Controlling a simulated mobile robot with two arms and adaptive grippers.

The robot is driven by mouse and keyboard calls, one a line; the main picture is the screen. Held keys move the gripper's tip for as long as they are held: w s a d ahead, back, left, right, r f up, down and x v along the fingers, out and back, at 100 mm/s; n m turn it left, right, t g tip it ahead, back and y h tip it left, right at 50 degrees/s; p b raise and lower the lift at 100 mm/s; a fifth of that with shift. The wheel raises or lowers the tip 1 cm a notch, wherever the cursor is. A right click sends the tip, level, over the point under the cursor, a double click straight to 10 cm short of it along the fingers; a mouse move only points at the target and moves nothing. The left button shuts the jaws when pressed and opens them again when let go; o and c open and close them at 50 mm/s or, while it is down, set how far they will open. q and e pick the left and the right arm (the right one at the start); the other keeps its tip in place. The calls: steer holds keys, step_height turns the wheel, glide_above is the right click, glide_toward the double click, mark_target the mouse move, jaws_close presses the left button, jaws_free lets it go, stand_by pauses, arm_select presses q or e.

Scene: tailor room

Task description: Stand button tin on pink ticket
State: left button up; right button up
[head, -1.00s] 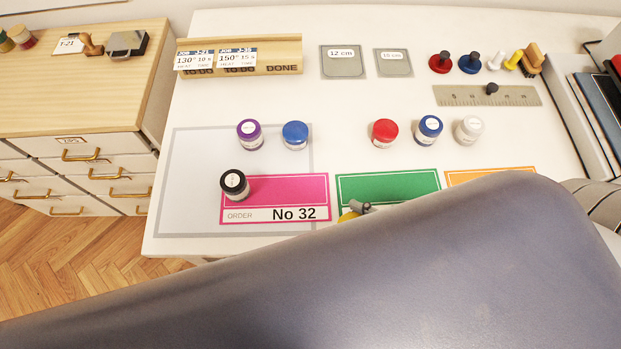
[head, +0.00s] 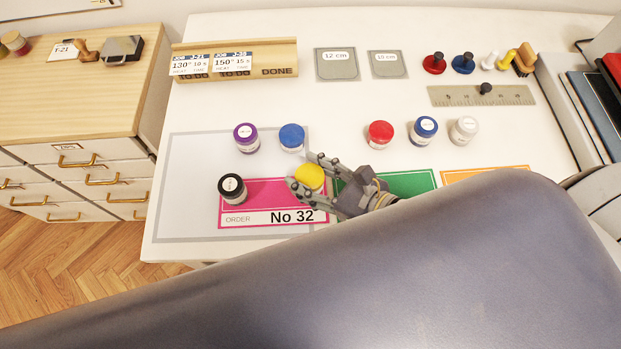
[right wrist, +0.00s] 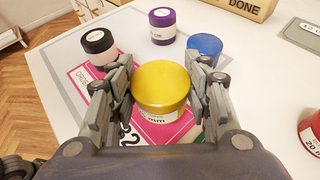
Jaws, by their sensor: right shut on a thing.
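The pink ticket (head: 263,189), marked No 32, lies flat near the front left of the white table. My right gripper (head: 308,176) is shut on a yellow-lidded tin (head: 311,178), upright, over the ticket's right end. In the right wrist view the yellow tin (right wrist: 161,88) sits between both fingers, with pink ticket (right wrist: 95,75) showing behind and beside it. Whether its base touches the ticket is hidden. A black-lidded tin (head: 232,188) stands on the ticket's left end. It also shows in the right wrist view (right wrist: 100,45). My left gripper is not in view.
Purple (head: 246,138) and blue (head: 291,138) tins stand just behind the pink ticket. Red (head: 380,134), dark blue (head: 425,129) and white (head: 464,130) tins stand farther right. Green (head: 410,184) and orange (head: 485,173) tickets lie to the right, partly covered.

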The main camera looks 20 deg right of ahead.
mark_target(321, 190)
steer(key=shift+f, duration=1.75)
steer(key=shift+f, duration=0.1)
steer(key=o, duration=1.1)
